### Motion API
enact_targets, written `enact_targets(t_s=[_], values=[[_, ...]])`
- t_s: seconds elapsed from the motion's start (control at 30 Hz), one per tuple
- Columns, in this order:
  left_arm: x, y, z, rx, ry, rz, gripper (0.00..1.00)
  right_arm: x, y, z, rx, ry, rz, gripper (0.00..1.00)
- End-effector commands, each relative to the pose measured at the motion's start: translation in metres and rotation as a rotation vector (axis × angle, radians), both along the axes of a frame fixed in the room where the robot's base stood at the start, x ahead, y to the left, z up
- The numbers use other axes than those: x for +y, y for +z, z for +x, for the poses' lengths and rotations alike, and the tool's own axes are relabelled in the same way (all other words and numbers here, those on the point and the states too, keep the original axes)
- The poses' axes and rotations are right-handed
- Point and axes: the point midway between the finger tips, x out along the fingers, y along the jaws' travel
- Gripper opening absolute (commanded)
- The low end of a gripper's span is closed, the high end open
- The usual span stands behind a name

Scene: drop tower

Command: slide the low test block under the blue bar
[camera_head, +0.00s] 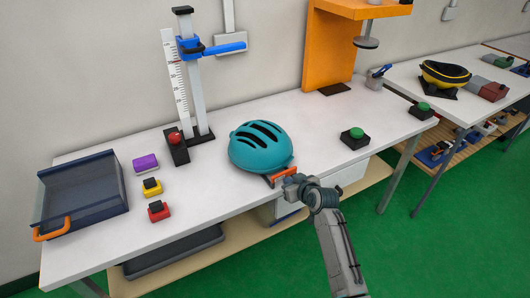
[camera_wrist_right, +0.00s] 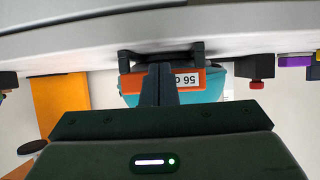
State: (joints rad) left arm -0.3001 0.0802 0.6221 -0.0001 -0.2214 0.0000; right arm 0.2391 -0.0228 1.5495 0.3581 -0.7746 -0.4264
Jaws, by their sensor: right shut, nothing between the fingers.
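The blue bar (camera_head: 222,47) sticks out to the right from a grey post with a white scale, high above the table at its back. Three small blocks lie left of the post: a purple one (camera_head: 145,162), a yellow one (camera_head: 152,188) and a red one (camera_head: 158,211); I cannot tell which is the low test block. My right gripper (camera_head: 287,181) is shut and empty at the table's front edge, by an orange piece under the teal helmet (camera_head: 260,146). In the wrist view its closed fingers (camera_wrist_right: 160,82) overlap the lettered orange piece (camera_wrist_right: 188,78). My left gripper is out of view.
A dark blue tray (camera_head: 82,208) with an orange handle stands at the left. A green button (camera_head: 354,137) and an orange stand (camera_head: 328,50) are at the right. The table between blocks and helmet is free.

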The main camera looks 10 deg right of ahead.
Motion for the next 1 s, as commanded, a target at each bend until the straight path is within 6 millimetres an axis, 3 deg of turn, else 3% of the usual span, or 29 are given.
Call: enact_targets(t_s=[0.23,1.0], values=[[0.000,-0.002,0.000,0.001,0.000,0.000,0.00,0.002,0.001,0.006,-0.003,0.000,0.001,0.00],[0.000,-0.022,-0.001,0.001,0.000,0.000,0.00,0.018,-0.001,0.057,-0.002,0.000,0.001,0.00]])
